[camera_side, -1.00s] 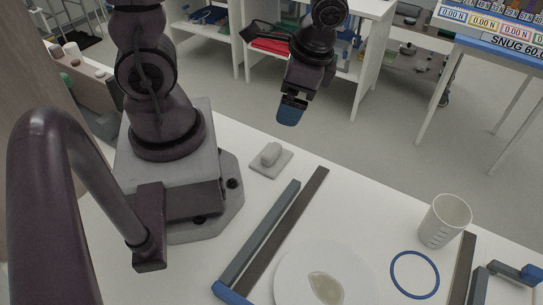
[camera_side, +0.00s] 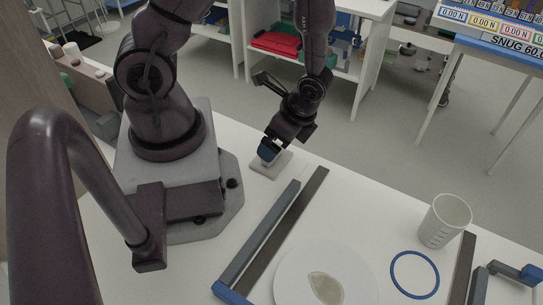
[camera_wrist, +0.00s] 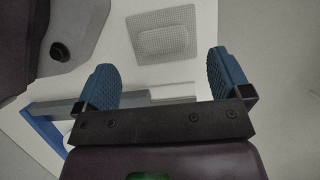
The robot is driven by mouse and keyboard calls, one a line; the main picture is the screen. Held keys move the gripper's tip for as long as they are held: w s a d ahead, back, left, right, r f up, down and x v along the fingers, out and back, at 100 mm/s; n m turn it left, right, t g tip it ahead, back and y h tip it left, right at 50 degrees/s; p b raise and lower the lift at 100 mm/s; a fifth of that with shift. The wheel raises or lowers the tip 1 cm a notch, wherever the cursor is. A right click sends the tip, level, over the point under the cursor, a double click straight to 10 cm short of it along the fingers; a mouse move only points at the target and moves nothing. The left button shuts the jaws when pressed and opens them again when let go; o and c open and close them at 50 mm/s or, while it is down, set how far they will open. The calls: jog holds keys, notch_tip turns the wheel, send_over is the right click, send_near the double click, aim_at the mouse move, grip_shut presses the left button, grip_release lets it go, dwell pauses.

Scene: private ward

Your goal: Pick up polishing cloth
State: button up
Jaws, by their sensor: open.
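What looks like the polishing cloth (camera_wrist: 164,40) is a pale grey, textured, folded pad with a raised rounded middle on a flat square base. It lies on the white worktop beside my base. In the side view its flat part (camera_side: 272,171) shows just under my gripper (camera_side: 268,151), which hides most of the raised part. In the wrist view my gripper (camera_wrist: 164,80) is open, with its two blue ribbed fingertips wide apart and nothing between them. The cloth lies beyond the fingertips, roughly centred between them.
A tray-like frame with a grey bar (camera_side: 262,232) stands right of the cloth. Shelves (camera_side: 350,70) stand behind.

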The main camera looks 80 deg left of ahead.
jog(key=x, duration=0.5)
jog(key=shift+w, duration=0.15)
jog(key=shift+r, duration=0.1)
jog(key=c, duration=1)
